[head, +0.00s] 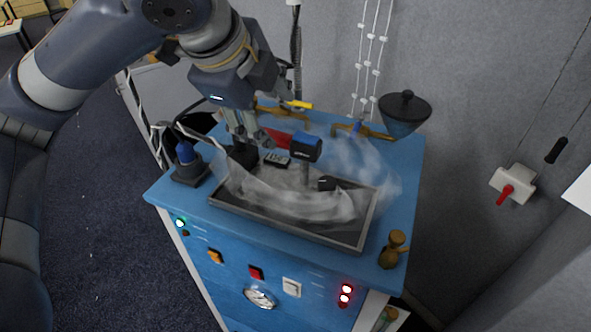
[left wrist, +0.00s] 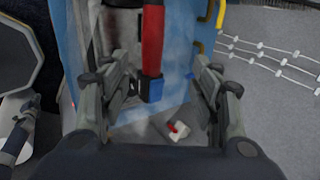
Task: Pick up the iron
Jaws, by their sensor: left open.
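A red handle with a blue block at its end (head: 305,147) stands above the tray on the blue bench; it looks like the iron, but I cannot be sure. In the left wrist view the red handle (left wrist: 152,40) shows between my fingers, with bare space on either side. My left gripper (head: 258,140) points down at the back left of the tray, fingers apart and empty. It also shows open in the left wrist view (left wrist: 166,82). The gripper partly hides the red part in the head view.
A grey-rimmed tray (head: 290,232) with a crumpled translucent sheet fills the bench middle. A blue cone on a black base (head: 187,165) stands left. A dark funnel-shaped vessel (head: 404,112) is back right, and a brown knobbed piece (head: 392,250) is at the front right corner.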

